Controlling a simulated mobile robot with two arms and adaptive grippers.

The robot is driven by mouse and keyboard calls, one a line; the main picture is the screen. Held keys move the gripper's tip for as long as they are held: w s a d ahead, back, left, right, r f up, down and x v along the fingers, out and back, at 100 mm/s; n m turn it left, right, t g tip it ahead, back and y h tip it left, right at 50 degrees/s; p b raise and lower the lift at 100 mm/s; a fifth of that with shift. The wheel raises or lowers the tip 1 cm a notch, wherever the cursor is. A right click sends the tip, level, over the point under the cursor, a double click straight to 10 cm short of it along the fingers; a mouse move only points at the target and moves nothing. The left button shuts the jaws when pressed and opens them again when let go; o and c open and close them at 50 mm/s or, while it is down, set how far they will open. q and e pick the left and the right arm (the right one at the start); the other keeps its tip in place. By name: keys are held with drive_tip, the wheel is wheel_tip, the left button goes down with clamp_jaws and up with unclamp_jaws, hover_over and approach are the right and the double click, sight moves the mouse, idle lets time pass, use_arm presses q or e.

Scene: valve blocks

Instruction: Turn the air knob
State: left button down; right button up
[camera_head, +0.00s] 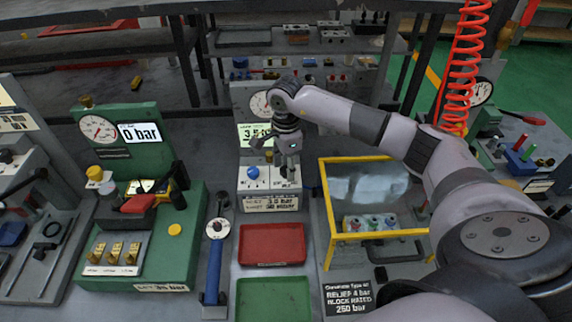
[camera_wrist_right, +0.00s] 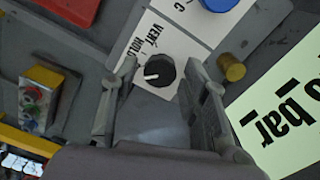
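A black round knob (camera_wrist_right: 160,70) with a white pointer is on a white panel, beside the words VENT and HOLD. In the head view the right gripper mostly hides it. My right gripper (camera_head: 288,164) is over the right part of the middle block's panel, pointing down. In the right wrist view its two fingers (camera_wrist_right: 163,76) are apart, one on each side of the black knob. I cannot tell whether they touch it. A blue knob (camera_head: 253,172) sits to the left on the same panel. My left gripper is not in view.
A gauge and a display (camera_head: 252,132), partly covered by my arm, stand behind the panel. A red tray (camera_head: 272,244) and a green tray (camera_head: 273,299) lie in front. A yellow-framed box (camera_head: 378,237) is right; a green valve block (camera_head: 200,240) is left.

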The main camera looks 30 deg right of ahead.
clamp_jaws()
drive_tip(key=shift+m, duration=0.3)
drive_tip(key=m+b, duration=0.2)
drive_tip(key=m, duration=0.1)
drive_tip(key=shift+m, duration=0.3)
drive_tip(key=shift+m+b, duration=0.6)
drive_tip(key=shift+m, duration=1.7)
drive_tip(key=shift+r, duration=0.1)
drive_tip(key=shift+o, duration=1.2)
unclamp_jaws()
